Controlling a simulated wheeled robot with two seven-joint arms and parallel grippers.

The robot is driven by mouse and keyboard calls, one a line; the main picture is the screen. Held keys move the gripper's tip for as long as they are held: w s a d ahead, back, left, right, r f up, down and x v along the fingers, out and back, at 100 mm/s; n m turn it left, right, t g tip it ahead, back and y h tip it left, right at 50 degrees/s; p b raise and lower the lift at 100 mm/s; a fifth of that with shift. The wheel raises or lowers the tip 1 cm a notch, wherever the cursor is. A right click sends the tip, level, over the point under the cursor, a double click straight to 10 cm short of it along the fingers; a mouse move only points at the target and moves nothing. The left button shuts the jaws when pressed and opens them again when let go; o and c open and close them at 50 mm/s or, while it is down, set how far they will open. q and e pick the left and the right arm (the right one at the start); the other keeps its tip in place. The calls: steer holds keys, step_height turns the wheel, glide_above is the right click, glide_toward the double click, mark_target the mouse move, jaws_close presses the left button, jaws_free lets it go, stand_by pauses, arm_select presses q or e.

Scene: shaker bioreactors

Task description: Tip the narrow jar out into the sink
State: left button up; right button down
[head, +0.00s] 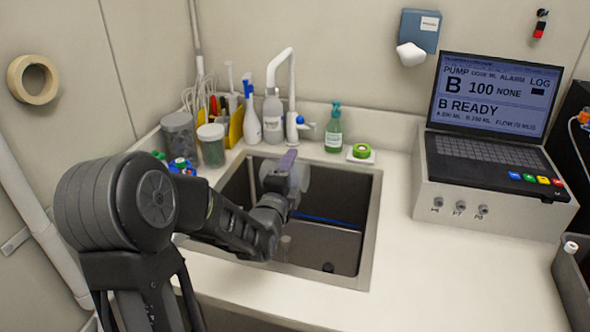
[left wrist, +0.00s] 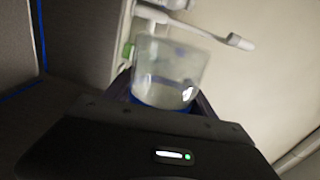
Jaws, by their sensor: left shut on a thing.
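My left arm reaches in from the left in the head view, and my left gripper (head: 287,172) is over the sink (head: 372,215). It is shut on a clear jar (head: 298,180), which is mostly hidden behind the gripper there. In the left wrist view the clear jar (left wrist: 168,72) sits between the fingers, with a blue band low on it. The wrist picture is turned and blurred, so I cannot tell how far the jar is tilted or whether anything is in it. My right gripper is not in view.
A white faucet (head: 291,90) stands behind the sink. Lidded jars (head: 212,148) stand at the left. A laptop on a pump box (head: 480,190) is at the right. The front counter is clear.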

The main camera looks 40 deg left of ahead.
arm_select(q)
steer(key=shift+s+r, duration=0.1)
steer(key=shift+s, duration=0.05)
steer(key=shift+n, duration=0.3)
steer(key=n, duration=0.3)
steer(key=shift+a+r, duration=0.1)
steer(key=shift+r, duration=0.05)
steer(key=n, duration=0.3)
steer(key=shift+r, duration=0.15)
steer(key=n+b, duration=0.4)
steer(key=n, duration=0.1)
steer(key=n+b, duration=0.3)
steer(key=shift+s+a, duration=0.1)
steer(key=shift+a, duration=0.2)
steer(key=shift+n+b, duration=0.65)
steer(key=shift+n, duration=0.25)
steer(key=shift+a+r+n, duration=0.1)
steer(key=shift+r+n, duration=0.1)
steer(key=shift+n, duration=0.1)
